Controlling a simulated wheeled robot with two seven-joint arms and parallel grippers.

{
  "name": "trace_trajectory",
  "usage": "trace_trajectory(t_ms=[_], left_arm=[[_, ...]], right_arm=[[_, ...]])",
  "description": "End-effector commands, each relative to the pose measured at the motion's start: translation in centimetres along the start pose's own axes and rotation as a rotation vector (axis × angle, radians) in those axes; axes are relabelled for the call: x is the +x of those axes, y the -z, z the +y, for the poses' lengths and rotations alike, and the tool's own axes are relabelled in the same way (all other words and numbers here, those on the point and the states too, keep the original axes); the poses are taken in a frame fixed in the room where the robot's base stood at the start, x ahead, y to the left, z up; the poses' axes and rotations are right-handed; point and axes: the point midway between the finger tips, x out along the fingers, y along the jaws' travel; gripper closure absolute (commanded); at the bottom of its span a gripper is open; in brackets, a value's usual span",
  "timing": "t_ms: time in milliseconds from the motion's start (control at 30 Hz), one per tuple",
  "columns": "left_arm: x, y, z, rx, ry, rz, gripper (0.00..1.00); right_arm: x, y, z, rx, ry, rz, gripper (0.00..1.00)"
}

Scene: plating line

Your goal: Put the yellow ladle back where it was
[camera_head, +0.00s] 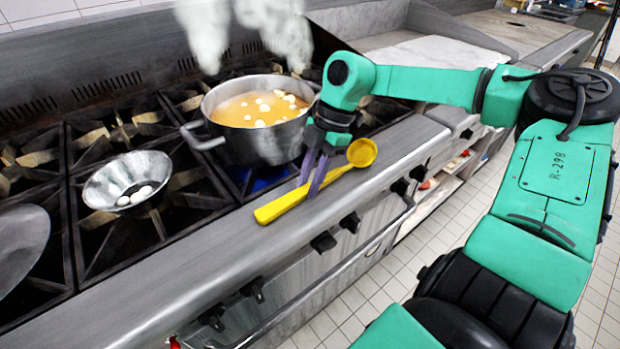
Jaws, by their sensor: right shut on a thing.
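The yellow ladle (292,202) lies along the front ledge of the stove, its bowl (362,152) to the right and its handle end to the left. My right gripper (314,183) reaches down to it from above with purple fingers and is shut on its handle near the middle. The ladle looks to be at or just above the ledge; I cannot tell whether it touches. My left gripper is not in view.
A steaming pot (250,135) of orange broth with white pieces stands on a lit burner just behind the gripper. A metal bowl (100,184) with white balls sits on the left grates. Steel counter (440,55) lies at the back right. Knobs line the stove's front.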

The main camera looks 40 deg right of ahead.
Motion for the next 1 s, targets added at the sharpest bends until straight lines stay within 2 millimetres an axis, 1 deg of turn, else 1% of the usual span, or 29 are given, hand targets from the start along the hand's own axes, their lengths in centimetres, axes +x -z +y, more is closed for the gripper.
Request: trace_trajectory(t_ms=[133, 233, 267, 300, 333, 600, 667, 733, 767, 867, 1000], left_arm=[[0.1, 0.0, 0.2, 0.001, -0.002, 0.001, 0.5], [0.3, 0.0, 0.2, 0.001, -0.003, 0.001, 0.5], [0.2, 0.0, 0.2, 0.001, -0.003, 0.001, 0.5], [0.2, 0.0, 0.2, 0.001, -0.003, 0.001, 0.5], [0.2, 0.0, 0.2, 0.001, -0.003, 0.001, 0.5], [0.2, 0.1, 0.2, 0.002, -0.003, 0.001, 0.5], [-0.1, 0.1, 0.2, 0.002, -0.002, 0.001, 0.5], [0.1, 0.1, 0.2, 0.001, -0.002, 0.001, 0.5], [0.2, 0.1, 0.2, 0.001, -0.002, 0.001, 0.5], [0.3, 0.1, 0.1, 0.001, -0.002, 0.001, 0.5], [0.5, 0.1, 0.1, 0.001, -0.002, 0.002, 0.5]], right_arm=[[0.0, 0.0, 0.0, 0.0, 0.0, -0.001, 1.0], [0.3, -0.1, 0.0, 0.0, 0.0, -0.001, 1.0], [0.2, -0.1, 0.0, 0.0, 0.0, -0.001, 0.61], [0.2, -0.1, 0.0, 0.0, 0.0, -0.001, 0.45], [0.2, -0.1, 0.0, 0.0, 0.0, -0.001, 0.42], [0.1, -0.1, 0.0, 0.0, 0.0, -0.001, 0.42], [-0.3, 0.1, 0.0, 0.0, 0.0, -0.001, 0.42], [-0.9, 0.0, 0.1, 0.0, -0.002, -0.002, 0.42], [-1.4, 0.0, 0.1, -0.001, -0.004, -0.003, 0.42], [-3.9, 0.0, 0.1, 0.002, -0.005, -0.004, 0.42], [-7.9, 0.0, 0.1, 0.002, -0.005, -0.004, 0.42]])
